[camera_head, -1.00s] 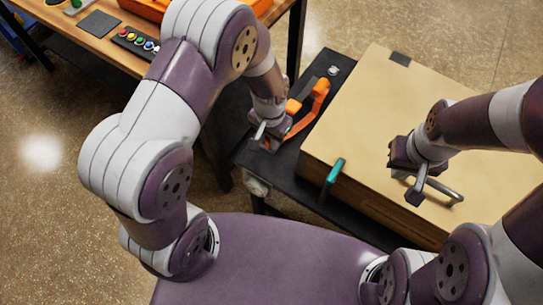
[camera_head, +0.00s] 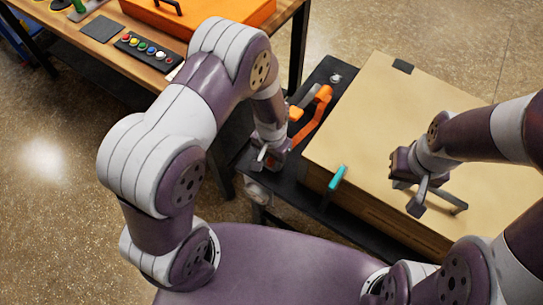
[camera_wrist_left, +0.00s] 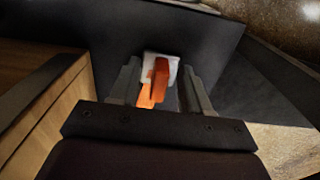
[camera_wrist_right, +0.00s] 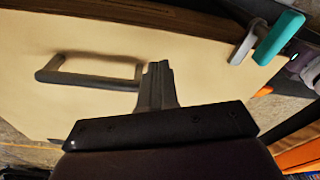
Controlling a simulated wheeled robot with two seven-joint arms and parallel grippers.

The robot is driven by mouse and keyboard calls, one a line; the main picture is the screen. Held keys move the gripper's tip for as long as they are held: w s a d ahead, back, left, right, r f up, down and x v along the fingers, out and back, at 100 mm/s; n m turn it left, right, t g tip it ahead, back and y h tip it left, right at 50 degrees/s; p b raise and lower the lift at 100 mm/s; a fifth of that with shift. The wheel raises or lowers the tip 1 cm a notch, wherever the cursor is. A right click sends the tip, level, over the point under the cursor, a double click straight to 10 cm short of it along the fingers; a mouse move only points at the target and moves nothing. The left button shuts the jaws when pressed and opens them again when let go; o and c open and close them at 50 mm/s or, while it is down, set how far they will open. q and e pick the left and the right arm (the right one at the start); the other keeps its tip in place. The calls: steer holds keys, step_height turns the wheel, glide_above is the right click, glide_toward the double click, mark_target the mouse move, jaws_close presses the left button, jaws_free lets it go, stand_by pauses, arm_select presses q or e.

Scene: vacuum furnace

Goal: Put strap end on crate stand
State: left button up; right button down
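The crate stand (camera_head: 318,78) is a low black table under a large tan crate (camera_head: 380,100). An orange strap part (camera_head: 316,112) lies on the stand beside the crate. My left gripper (camera_head: 263,153) is low over the stand's near left part. In the left wrist view an orange piece with a white plate behind it, perhaps the strap end (camera_wrist_left: 156,83), sits between its parted fingers (camera_wrist_left: 160,85). I cannot tell whether they grip it. My right gripper (camera_head: 419,200) is over the crate top beside a grey handle (camera_wrist_right: 90,78); its fingers (camera_wrist_right: 157,82) are together and empty.
A teal-tipped lever (camera_head: 337,178) stands at the crate's near edge; it also shows in the right wrist view (camera_wrist_right: 278,38). A wooden workbench (camera_head: 170,62) with a button panel (camera_head: 145,46) and an orange case (camera_head: 205,14) is at the back left.

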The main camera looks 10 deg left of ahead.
arm_select(q)
steer(key=shift+r, duration=0.1)
steer(key=shift+r, duration=0.35)
arm_select(e)
steer(key=shift+r, duration=0.2)
arm_select(q)
step_height(320, 180, up, 12)
steer(key=r+p, duration=0.1)
steer(key=p, duration=0.2)
arm_select(e)
step_height(320, 180, up, 2)
steer(key=shift+r, duration=0.15)
arm_select(q)
steer(key=s+a+r+n+t, duration=0.1)
steer(key=s+a+r+n, duration=0.2)
steer(key=s+a+r, duration=0.4)
steer(key=shift+s+a+r+n, duration=0.15)
steer(key=shift+s+a+n, duration=0.2)
steer(key=shift+s, duration=0.35)
